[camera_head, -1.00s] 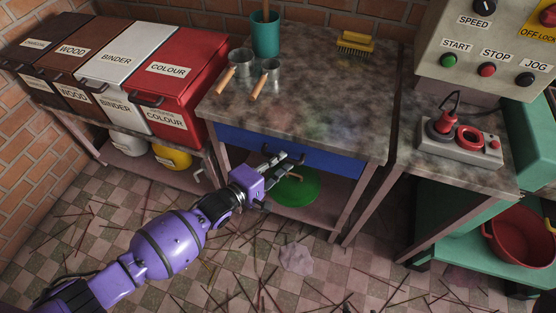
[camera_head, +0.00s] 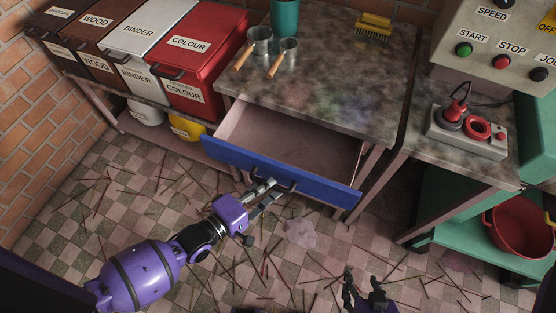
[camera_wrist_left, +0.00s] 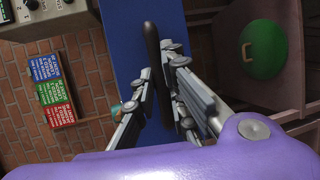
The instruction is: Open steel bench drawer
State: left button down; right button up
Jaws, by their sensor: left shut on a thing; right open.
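The steel bench (camera_head: 350,85) has a blue-fronted drawer (camera_head: 325,190), pulled well out, with its pale inside showing and looking empty. Its dark bar handle (camera_wrist_left: 151,40) is at the middle of the blue front, which also shows in the left wrist view (camera_wrist_left: 120,35). My left gripper (camera_head: 274,187) is at the handle, shut on it, with its fingers on either side of the bar in the left wrist view (camera_wrist_left: 166,75). The fingers partly hide the handle in the head view. My right gripper (camera_head: 363,279) is open and empty low in the head view, over the floor.
On the bench top stand a teal pot (camera_head: 285,15), two metal cups (camera_head: 260,38) with wooden handles and a yellow brush (camera_head: 374,26). Labelled bins (camera_head: 190,50) stand left. A side table (camera_head: 420,150) stands right. Thin sticks litter the tiled floor (camera_head: 140,200).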

pick_arm(q)
jog(key=s+a, duration=0.3)
jog(key=s, duration=0.5)
jog(key=shift+s+r, duration=0.15)
jog(key=shift+s, duration=0.2)
jog(key=c, duration=1.8)
grip_release()
jog(key=shift+o, duration=0.2)
jog(key=v, duration=1.2)
